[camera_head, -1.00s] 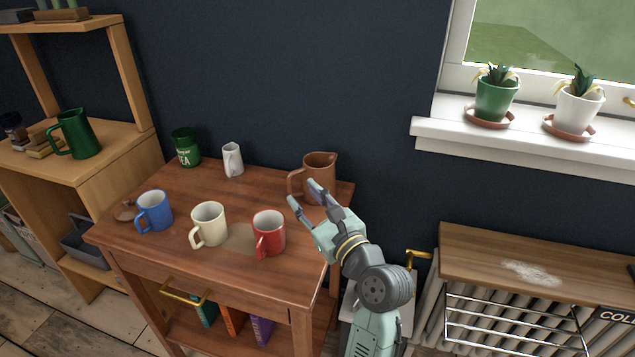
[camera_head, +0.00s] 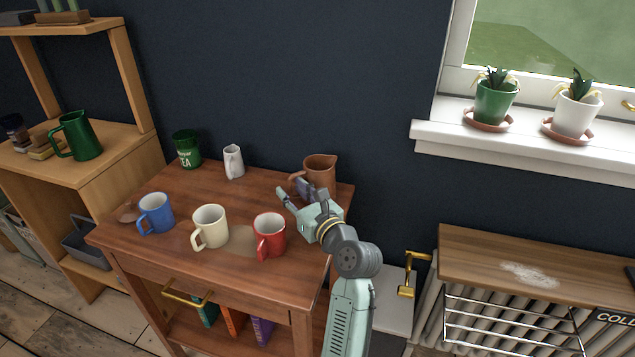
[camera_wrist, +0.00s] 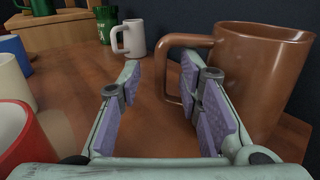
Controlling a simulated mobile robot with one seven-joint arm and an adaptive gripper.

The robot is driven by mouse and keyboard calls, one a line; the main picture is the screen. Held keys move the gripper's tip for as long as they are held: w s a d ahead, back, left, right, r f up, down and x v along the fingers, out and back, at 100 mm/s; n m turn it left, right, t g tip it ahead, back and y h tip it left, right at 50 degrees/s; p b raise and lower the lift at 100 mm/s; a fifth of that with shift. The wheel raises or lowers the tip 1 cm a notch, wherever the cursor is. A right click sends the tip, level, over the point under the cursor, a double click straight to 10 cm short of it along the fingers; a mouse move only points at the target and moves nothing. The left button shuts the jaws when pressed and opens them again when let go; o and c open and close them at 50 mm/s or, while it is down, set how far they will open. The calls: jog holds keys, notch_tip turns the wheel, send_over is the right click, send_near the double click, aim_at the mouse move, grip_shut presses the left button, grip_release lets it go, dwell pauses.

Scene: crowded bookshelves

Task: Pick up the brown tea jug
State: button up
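The brown tea jug (camera_head: 321,171) stands upright at the back right corner of the red-brown wooden table (camera_head: 225,185). In the wrist view the jug (camera_wrist: 262,75) fills the right side, with its handle (camera_wrist: 172,68) pointing left. My gripper (camera_head: 292,191) is low over the table, in front of the jug. In the wrist view my gripper (camera_wrist: 158,100) is open, with its two fingers apart and nothing between them but table top. The handle is just beyond the fingertips, nearer the right finger. I cannot tell whether that finger touches the jug.
A red mug (camera_head: 270,237) stands close to my gripper's left, with a cream mug (camera_head: 210,228) and a blue mug (camera_head: 155,214) farther left. The dark wall (camera_head: 290,80) is behind the jug.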

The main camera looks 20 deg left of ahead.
jog(key=shift+w+a, duration=0.15)
jog(key=shift+c, duration=0.4)
grip_shut()
dwell(0.5)
jog(key=shift+r, duration=0.1)
